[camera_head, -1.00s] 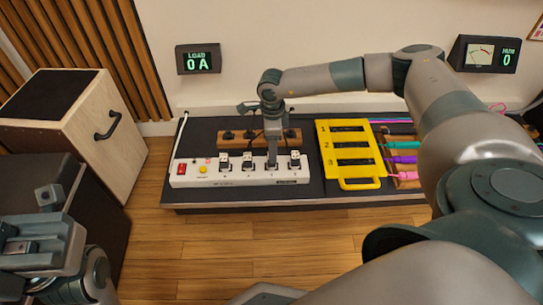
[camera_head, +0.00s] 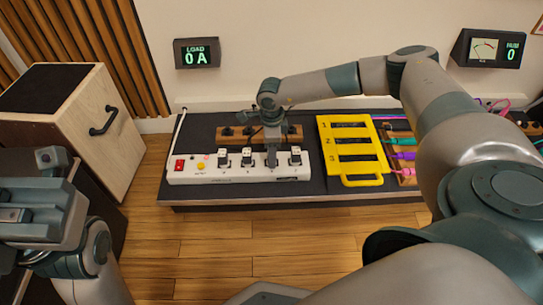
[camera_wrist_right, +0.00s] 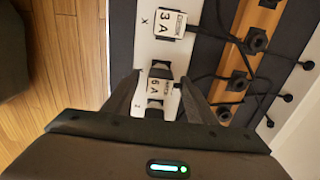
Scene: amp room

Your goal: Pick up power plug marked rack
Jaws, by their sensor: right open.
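A white power strip (camera_head: 190,173) lies on the dark bench top with several plugs in a row along it. My right gripper (camera_head: 271,162) points down over the third plug position from the left and hides most of that plug. In the right wrist view, the open fingers of my right gripper (camera_wrist_right: 159,90) stand on either side of a plug labelled 6 A (camera_wrist_right: 160,84). Contact cannot be told. A neighbouring plug labelled 3 A (camera_wrist_right: 171,25) is outside the fingers. The small name print on the labels is not legible. My left gripper (camera_head: 30,228) is at the lower left, away from the bench.
A wooden block with dark sockets and cables (camera_head: 235,132) lies behind the strip. A yellow slotted frame numbered 1 to 3 (camera_head: 362,181) is to the right, beside coloured connectors (camera_head: 405,142). A wooden box (camera_head: 105,150) stands left.

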